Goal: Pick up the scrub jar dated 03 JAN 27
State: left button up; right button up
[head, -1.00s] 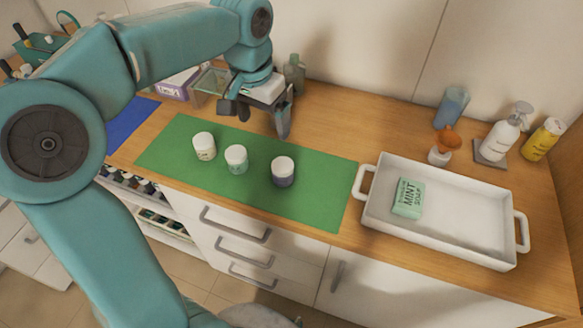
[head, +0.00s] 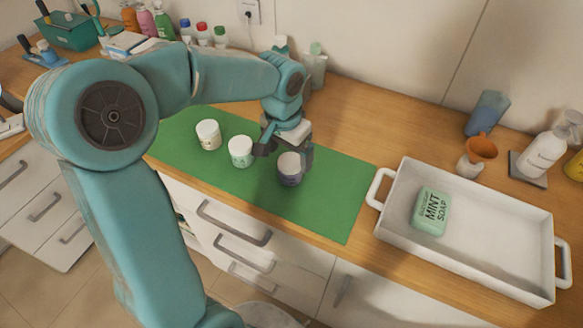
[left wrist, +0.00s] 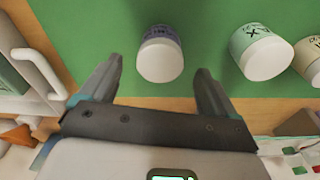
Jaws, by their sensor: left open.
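Three white-lidded jars stand in a row on the green mat (head: 335,205). The left jar (head: 208,135) is cream, the middle jar (head: 240,152) is pale green, and the right jar (head: 290,170) is purple-grey. I cannot read a date on any of them. My left gripper (head: 283,165) is open, over the right jar. In the left wrist view, the gripper (left wrist: 158,85) is open, and the purple jar (left wrist: 160,55) lies ahead between its fingers, not gripped. The pale green jar (left wrist: 260,50) and cream jar (left wrist: 310,58) are outside them. My right gripper is not in view.
A white tray (head: 395,220) with a mint soap bar (head: 431,211) stands right of the mat. An orange funnel (head: 481,147), a blue cup (head: 487,112) and a white pump bottle (head: 545,150) stand behind it. Several bottles line the back left.

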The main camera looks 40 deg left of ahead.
aim_at(290, 161)
pick_arm(q)
jog(key=shift+s+d+f, duration=0.1)
jog(key=shift+f, duration=0.45)
jog(key=f, duration=0.2)
jog(key=w+f, duration=0.1)
jog(key=f, duration=0.1)
jog(key=shift+a+f, duration=0.2)
jog(key=shift+f, duration=0.05)
jog(key=shift+s+d, duration=0.1)
jog(key=shift+s, duration=0.05)
jog(key=c, duration=1.2)
